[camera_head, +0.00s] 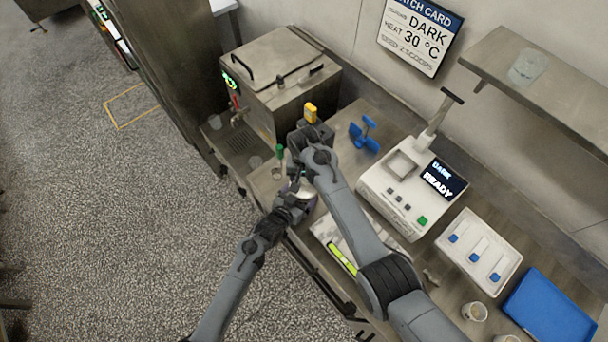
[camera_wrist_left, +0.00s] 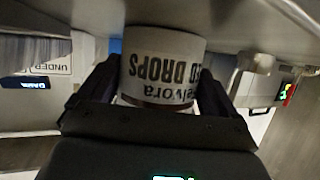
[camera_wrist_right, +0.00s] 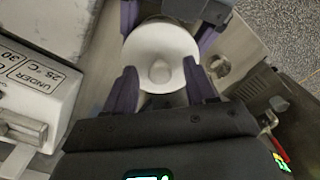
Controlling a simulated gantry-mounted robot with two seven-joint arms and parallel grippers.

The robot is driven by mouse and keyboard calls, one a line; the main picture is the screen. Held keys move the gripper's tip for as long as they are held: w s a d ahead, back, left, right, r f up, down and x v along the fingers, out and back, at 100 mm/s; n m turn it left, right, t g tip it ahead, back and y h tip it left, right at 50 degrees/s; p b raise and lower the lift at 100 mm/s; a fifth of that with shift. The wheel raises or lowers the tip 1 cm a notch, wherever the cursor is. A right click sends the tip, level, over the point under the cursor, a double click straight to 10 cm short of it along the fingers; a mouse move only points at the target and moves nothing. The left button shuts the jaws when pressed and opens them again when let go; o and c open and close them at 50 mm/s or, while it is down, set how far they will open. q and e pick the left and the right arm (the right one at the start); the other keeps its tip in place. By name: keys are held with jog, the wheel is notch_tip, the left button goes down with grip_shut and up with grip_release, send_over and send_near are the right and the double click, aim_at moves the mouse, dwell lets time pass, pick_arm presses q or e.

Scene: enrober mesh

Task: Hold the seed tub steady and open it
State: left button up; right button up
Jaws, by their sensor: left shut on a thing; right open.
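The seed tub (camera_wrist_left: 163,70) is a white cylinder with dark lettering, upside down in the left wrist view, ending in "DROPS". My left gripper (camera_wrist_left: 158,88) is shut on its sides. In the right wrist view the tub's round white top (camera_wrist_right: 161,55) shows a small raised centre; I take it for the lid. My right gripper (camera_wrist_right: 161,88) is open above the tub, its purple fingertips at the near side of the white top; contact is unclear. The left gripper's fingers flank the tub's far side there. In the head view the arms mostly hide the tub (camera_head: 304,191).
A steel lidded machine (camera_head: 285,65) stands behind left. A white unit (camera_head: 400,195) reading "DARK READY", a blue bladed part (camera_head: 364,135), a white tray (camera_head: 503,283) of blue-marked tools and a blue tray (camera_head: 550,308) occupy the bench. A steel shelf (camera_head: 545,80) overhangs the right.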

aim_at(304, 180)
grip_shut()
dwell(0.3)
jog(key=shift+r, duration=0.25)
dwell(0.7)
jog(key=shift+r, duration=0.85)
jog(key=shift+r, duration=2.05)
pick_arm(q)
jog(key=o, duration=1.2)
